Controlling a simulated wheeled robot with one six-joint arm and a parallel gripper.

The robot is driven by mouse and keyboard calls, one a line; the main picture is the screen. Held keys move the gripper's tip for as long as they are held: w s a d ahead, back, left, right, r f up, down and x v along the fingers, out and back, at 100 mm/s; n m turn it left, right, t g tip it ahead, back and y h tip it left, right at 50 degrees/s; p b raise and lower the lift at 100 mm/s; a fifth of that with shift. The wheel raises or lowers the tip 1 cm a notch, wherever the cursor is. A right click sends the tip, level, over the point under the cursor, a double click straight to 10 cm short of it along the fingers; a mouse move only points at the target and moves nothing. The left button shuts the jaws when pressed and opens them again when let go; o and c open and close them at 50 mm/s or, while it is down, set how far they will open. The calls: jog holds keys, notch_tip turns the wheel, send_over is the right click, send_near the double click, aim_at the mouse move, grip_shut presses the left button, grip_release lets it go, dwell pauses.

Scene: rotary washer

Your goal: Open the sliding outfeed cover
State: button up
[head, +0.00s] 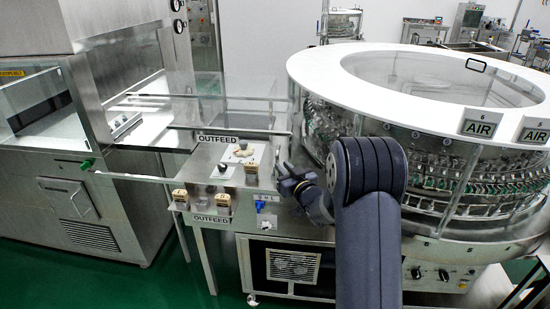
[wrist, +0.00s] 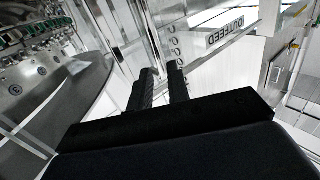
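The outfeed cover (head: 225,112) looks like a clear panel box with thin metal rails, above the outfeed table left of the round washer. Its clear panels are hard to make out, so I cannot tell how far it is slid. An OUTFEED sign (head: 217,138) is on its front edge; an OUTFEED sign also shows in the wrist view (wrist: 226,29). My gripper (head: 284,174) is at the right end of the outfeed section, close to a thin upright metal bar. In the wrist view my gripper's two dark fingers (wrist: 162,76) stand apart with a gap; nothing is clearly held between them.
The round washer (head: 420,80) with its white top ring stands right of my gripper. A control panel with small boxes (head: 216,200) lies below left. Green floor (head: 185,285) is clear at the front left.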

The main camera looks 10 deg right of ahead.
aim_at(278, 161)
jog(key=shift+p+x, duration=0.6)
jog(key=shift+x, duration=2.15)
jog(key=shift+c, duration=0.6)
grip_shut()
